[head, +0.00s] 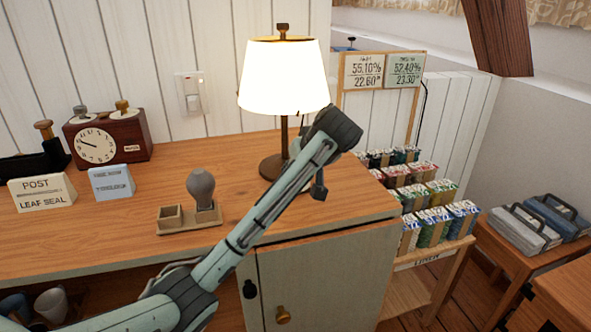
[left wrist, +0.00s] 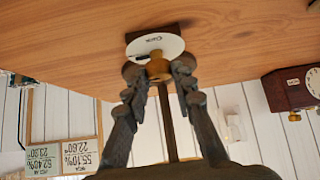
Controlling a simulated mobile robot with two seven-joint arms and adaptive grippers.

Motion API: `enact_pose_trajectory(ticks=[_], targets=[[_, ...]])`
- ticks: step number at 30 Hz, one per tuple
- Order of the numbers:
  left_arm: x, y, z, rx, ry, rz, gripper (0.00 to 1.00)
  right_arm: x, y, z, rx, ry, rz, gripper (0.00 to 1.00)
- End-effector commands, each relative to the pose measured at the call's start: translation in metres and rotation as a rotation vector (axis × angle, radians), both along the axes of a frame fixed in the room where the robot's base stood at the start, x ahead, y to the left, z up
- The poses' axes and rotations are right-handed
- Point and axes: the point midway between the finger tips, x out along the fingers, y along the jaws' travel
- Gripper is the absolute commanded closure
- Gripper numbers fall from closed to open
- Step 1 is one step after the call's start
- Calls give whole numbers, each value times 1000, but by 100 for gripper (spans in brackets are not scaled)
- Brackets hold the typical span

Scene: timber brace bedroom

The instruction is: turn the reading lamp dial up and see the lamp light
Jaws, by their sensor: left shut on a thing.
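The reading lamp (head: 284,78) stands on the wooden desk top, and its shade glows bright cream-white. Its dark stem and round base are partly behind my left arm. The dial (left wrist: 155,46) is a white disc with small dark marks, seen in the left wrist view in front of the lamp's stem (left wrist: 166,115). A brass knob (left wrist: 158,69) sticks out from it. My left gripper (left wrist: 159,72) has its two fingertips on either side of this knob, shut on it. In the head view my arm hides the dial. My right gripper is not in view.
On the desk stand a dark red clock box (head: 107,137), small signs (head: 42,193) and a wooden tray (head: 190,222) with a grey stamp-like piece. A white wall switch (head: 189,94) is behind. A rack of packets (head: 425,195) stands right of the desk.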

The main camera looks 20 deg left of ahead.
Motion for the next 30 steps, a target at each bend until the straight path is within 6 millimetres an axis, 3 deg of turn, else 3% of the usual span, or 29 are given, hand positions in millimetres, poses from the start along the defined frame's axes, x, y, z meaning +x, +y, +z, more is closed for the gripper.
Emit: enact_pose_trajectory(ticks=[13, 30], targets=[[4, -6, 0, -1, 6, 424, 100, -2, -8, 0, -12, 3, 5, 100], [9, -6, 0, 1, 4, 916, 100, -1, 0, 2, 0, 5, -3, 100]])
